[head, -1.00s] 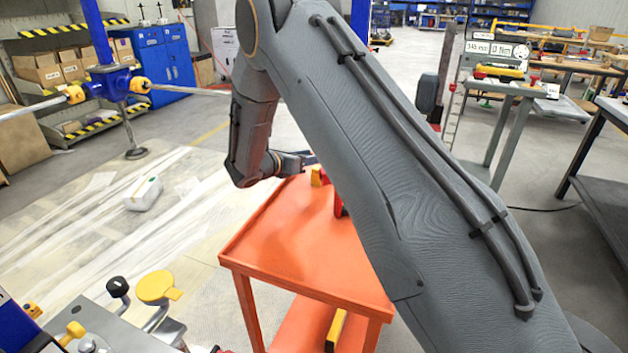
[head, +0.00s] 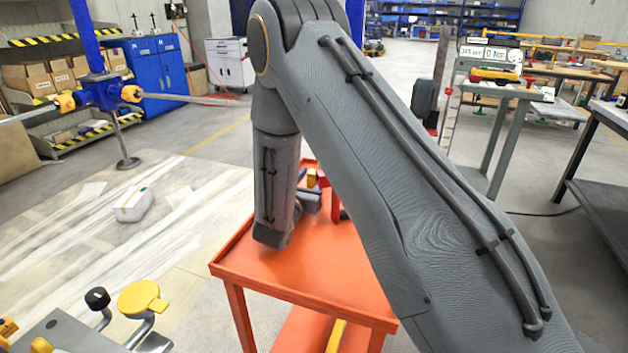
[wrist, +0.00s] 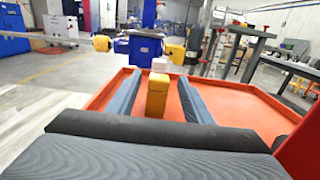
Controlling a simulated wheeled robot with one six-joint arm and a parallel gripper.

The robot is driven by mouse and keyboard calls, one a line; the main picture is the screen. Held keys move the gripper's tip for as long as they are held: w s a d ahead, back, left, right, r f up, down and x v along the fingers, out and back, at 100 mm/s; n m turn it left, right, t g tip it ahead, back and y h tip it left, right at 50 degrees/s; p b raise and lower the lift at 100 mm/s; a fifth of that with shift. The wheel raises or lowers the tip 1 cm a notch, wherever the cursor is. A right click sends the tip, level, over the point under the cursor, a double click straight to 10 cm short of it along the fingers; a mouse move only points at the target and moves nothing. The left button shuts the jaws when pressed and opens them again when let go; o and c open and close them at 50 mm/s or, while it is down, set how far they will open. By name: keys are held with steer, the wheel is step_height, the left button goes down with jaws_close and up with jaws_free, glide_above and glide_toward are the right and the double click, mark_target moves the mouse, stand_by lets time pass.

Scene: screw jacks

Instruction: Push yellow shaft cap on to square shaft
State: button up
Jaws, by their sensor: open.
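My gripper (wrist: 158,82) is open in the wrist view, its two grey fingers pointing ahead over an orange cart top. An upright yellow block-like piece (wrist: 157,97) with a pale top stands between the fingers, with gaps on both sides. I cannot tell whether it is the shaft cap. In the head view a yellow piece (head: 311,178) shows beside my wrist, partly hidden. A blue screw jack gearbox (head: 100,92) at the left carries yellow parts (head: 131,93) on both sides, with shafts running outward. It also shows in the wrist view (wrist: 138,46). The square shaft is not clearly identifiable.
The orange cart (head: 235,262) has a raised rim, and a red upright part (wrist: 301,145) stands close at the right in the wrist view. A white box (head: 133,204) lies on the floor. A grey bench with yellow-topped parts (head: 143,297) is at lower left.

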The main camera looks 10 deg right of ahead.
steer(key=x, duration=0.5)
steer(key=shift+a+r+p, duration=0.1)
steer(key=shift+r+p, duration=0.1)
steer(key=shift+p, duration=0.2)
steer(key=c, duration=1.1)
